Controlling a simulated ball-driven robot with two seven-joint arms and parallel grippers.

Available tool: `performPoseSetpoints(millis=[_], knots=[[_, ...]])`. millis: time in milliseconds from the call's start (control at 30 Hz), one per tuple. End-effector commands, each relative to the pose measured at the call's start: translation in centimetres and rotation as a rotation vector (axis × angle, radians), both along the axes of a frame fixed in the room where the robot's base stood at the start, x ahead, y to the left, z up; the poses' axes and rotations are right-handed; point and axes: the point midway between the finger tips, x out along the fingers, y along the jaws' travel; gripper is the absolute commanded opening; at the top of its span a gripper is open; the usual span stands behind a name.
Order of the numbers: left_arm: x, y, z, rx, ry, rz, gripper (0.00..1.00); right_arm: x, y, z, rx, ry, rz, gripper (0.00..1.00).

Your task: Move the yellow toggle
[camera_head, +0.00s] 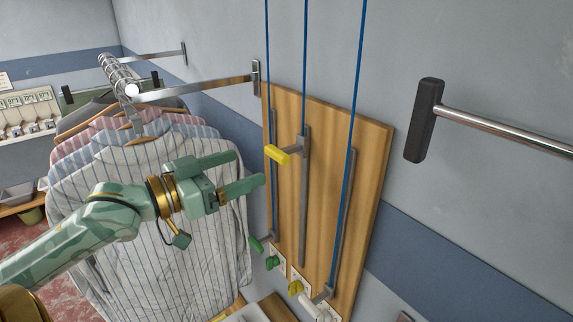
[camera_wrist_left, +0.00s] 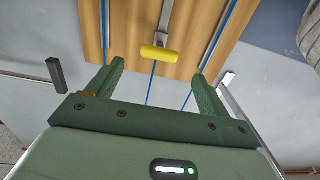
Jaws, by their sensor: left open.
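The yellow toggle (camera_head: 278,154) is a short yellow handle on the middle slotted rail of a wooden board (camera_head: 326,168) on the wall. It sits high on that rail, under a blue cord. My left gripper (camera_head: 249,168) is open and empty, left of the toggle and slightly lower, apart from it. In the left wrist view the toggle (camera_wrist_left: 158,53) shows beyond the fingertips, roughly centred between the two open fingers (camera_wrist_left: 157,72). My right gripper is not in view.
A green handle (camera_head: 256,244) sits low on the left rail, and a white handle (camera_head: 318,309) low on the right rail. Green (camera_head: 272,262) and yellow (camera_head: 295,287) knobs are near the board's bottom. Striped shirts (camera_head: 160,240) hang behind my left arm. A metal bar (camera_head: 500,129) juts out at right.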

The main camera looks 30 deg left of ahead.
Motion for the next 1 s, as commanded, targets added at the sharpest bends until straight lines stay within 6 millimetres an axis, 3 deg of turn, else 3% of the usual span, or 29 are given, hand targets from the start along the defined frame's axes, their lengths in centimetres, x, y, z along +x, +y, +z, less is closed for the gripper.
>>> performPoseSetpoints(millis=[33,233,300,700,1000], knots=[[0.6,-0.3,-0.5,0.002,-0.007,-0.004,0.8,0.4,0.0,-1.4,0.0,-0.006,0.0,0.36],[2.8,-1.1,-0.5,0.005,-0.007,0.001,0.8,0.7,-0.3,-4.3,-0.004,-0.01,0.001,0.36],[3.9,-1.5,0.3,-0.005,-0.003,0.002,0.8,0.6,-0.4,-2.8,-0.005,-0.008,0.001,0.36],[9.2,-3.7,0.3,-0.004,-0.002,0.002,0.8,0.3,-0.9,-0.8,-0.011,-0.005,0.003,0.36],[10.1,-4.2,0.0,0.001,0.0,0.0,0.8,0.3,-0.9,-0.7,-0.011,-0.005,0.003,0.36]])
